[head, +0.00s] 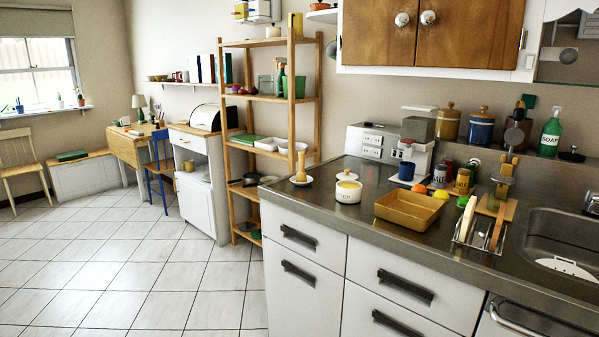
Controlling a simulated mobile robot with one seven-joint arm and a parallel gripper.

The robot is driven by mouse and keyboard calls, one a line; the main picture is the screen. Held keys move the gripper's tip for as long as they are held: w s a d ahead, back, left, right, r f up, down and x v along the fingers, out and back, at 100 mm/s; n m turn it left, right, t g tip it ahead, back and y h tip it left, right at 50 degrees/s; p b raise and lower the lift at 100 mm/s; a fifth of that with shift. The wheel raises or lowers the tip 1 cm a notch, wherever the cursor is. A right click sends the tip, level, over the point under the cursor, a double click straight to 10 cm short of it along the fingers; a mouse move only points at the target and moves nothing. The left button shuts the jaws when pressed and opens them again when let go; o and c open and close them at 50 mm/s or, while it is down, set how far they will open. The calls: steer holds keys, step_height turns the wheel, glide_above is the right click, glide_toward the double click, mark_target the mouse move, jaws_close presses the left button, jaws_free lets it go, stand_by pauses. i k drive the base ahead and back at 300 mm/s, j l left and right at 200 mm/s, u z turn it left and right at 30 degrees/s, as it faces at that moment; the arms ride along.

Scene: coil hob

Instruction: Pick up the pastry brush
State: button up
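A tan, upright object with a narrow handle (301,163) stands on a small white dish (309,181) at the left end of the steel counter. It may be the pastry brush, but it is too small to tell for certain. No other thing in view is clearly a pastry brush. My gripper is not in view.
A white pot (348,192) stands just right of the dish. An ochre tray (411,208), a blue mug (406,171), jars and a dish rack (478,232) stand farther right, before the sink (560,240). Open tiled floor (150,265) lies left of the white drawers (306,240).

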mark_target(301, 177)
steer(key=i+j+z, duration=0.1)
steer(key=z, duration=0.25)
steer(key=j+z, duration=0.15)
steer(key=z, duration=0.2)
steer(key=i+j+z, duration=0.15)
steer(key=j, duration=0.15)
steer(key=j+z, duration=0.15)
steer(key=j, duration=0.2)
steer(key=i+j+z, duration=0.15)
steer(key=j, duration=0.15)
steer(key=i+j, duration=0.1)
steer(key=j, duration=0.55)
steer(key=i+j+z, duration=0.1)
steer(key=j, duration=0.5)
steer(key=i+j, duration=0.1)
steer(key=j, duration=0.55)
steer(key=i, duration=1)
steer(key=z, duration=0.05)
